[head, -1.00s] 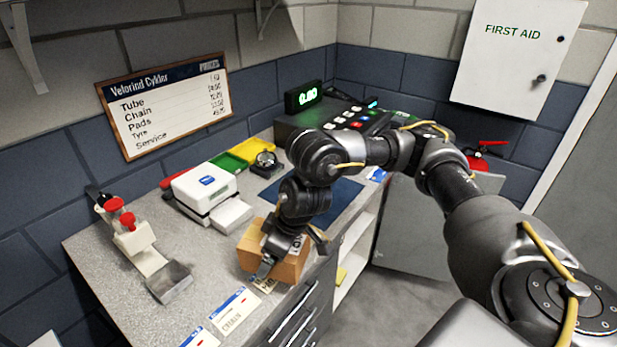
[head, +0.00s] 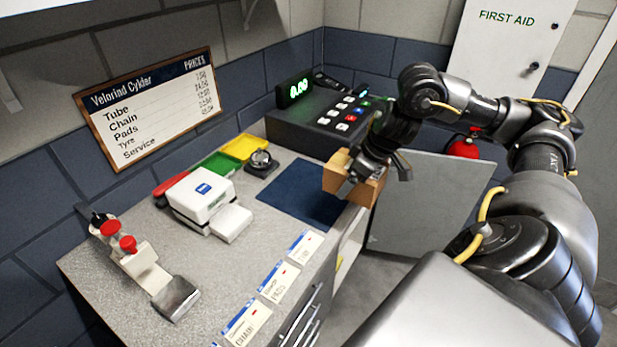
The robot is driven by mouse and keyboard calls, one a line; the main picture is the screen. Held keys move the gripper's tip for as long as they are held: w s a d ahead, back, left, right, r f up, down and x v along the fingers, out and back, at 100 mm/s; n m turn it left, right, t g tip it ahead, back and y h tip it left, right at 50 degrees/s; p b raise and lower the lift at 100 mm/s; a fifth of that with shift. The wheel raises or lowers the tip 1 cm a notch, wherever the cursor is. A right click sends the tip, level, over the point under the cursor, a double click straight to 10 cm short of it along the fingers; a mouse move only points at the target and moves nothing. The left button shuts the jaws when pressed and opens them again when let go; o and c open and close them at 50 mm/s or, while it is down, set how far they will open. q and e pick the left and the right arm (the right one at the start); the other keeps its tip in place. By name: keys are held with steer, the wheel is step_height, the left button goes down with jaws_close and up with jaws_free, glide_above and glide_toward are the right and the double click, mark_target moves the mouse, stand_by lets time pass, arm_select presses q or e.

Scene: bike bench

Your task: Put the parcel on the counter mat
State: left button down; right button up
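The parcel (head: 340,181) is a small brown cardboard box. My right gripper (head: 375,178) is shut on it, with its fingers against the box sides. The parcel shows at the right end of the dark blue counter mat (head: 296,198), over the counter's front edge. It looks held up in the air, but its exact height is hard to tell. The mat is flat and bare, with its right end partly hidden behind the parcel. My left gripper is not in view.
A cash register (head: 325,125) stands behind the mat. A white card terminal (head: 203,200), a bell (head: 261,162) and green and yellow trays (head: 243,147) are to its left. Price cards (head: 278,282) lie along the front edge. A red-knobbed dispenser (head: 145,268) stands far left.

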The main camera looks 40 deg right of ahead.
steer(key=p, duration=0.3)
glide_toward(308, 196)
steer(key=shift+w+a+f, duration=0.25)
steer(key=shift+w+f, duration=0.4)
steer(key=shift+w, duration=0.05)
steer(key=shift+w+a+f, duration=0.1)
steer(key=shift+w+f, duration=0.35)
steer(key=shift+f, duration=0.1)
step_height(308, 196, down, 2)
steer(key=shift+f+p, duration=0.1)
steer(key=shift+p, duration=0.5)
steer(key=shift+f, duration=0.45)
steer(key=shift+f, duration=0.15)
steer(key=o, duration=1.2)
